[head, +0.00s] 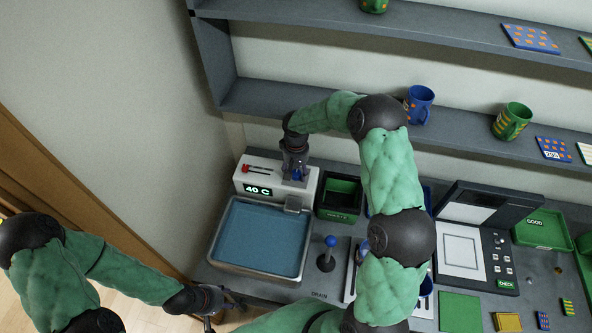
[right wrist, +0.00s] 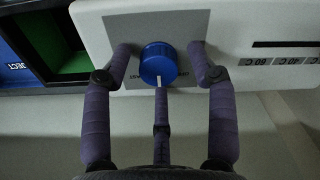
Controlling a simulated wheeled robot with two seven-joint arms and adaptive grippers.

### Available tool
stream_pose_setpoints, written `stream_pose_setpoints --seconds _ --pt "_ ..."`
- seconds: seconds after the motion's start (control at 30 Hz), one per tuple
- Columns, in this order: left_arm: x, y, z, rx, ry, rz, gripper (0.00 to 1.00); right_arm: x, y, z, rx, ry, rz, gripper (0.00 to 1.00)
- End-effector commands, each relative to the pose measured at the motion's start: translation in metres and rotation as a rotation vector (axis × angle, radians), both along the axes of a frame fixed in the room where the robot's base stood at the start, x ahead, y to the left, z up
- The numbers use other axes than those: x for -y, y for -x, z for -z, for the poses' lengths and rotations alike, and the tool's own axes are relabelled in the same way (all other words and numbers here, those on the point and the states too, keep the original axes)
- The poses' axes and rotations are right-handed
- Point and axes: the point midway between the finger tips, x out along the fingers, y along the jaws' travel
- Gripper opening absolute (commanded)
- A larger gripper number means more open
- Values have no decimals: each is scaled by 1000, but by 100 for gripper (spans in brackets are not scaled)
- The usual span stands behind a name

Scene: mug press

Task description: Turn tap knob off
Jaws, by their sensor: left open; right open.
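The tap unit (head: 276,184) is a white box behind the basin, with a "40 C" display and a red slider. Its blue knob (right wrist: 159,63) shows in the right wrist view, with a white mark pointing down in the picture. My right gripper (right wrist: 160,70) is open, with fingers on both sides of the knob and a third below it; small gaps show at the sides. In the head view my right gripper (head: 296,174) is at the right part of the tap unit and largely covers the knob. My left gripper (head: 218,301) is open and empty near the counter's front left edge.
The basin (head: 212,259) holds blue water in front of the tap unit. A green-lined black bin (head: 340,198) stands right of the unit, and a blue-topped lever (head: 328,252) stands right of the basin. Shelves with mugs (head: 512,121) hang behind.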

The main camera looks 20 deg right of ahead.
Motion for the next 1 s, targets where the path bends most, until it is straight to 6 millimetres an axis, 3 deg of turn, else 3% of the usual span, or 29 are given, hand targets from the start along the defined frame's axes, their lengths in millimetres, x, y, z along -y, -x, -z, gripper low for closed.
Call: stream_pose_setpoints --seconds 0.2,0.27,0.4,0.43,0.77,1.0 --pt "0 0 0 0 0 0 49 0 0 0 0 0 0 58" --pt "0 0 0 0 0 0 49 0 0 0 0 0 0 44" --pt "0 0 0 0 0 0 49 0 0 0 1 0 0 5" --pt "0 0 0 0 0 0 49 0 0 0 1 0 0 2" --pt "0 0 1 0 0 0 49 0 -1 -1 4 0 -17 2" --pt "0 0 7 0 0 0 49 0 -2 0 7 1 -120 2"
